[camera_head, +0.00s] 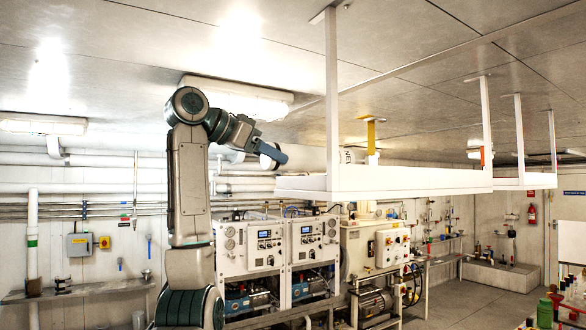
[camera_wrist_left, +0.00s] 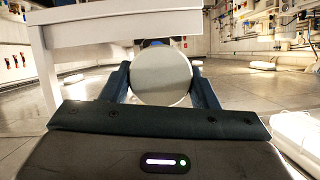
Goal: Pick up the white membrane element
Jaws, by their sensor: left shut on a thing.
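The white membrane element (camera_head: 308,157) is a thick white cylinder lying level at the near left end of the hanging white shelf (camera_head: 400,180). The shelf's rim hides part of its underside, so I cannot tell whether it rests on the shelf. My left gripper (camera_head: 275,153) is raised high and shut on the element's left end. In the left wrist view the element's round pale end face (camera_wrist_left: 160,77) sits between the two dark blue fingers. My right gripper is not in view.
White shelf posts (camera_head: 332,95) run up to the ceiling just right of the element. A yellow piece (camera_head: 372,136) stands farther along the shelf. A ceiling lamp (camera_head: 237,98) is close above my left arm. White watermaker cabinets (camera_head: 252,244) stand below.

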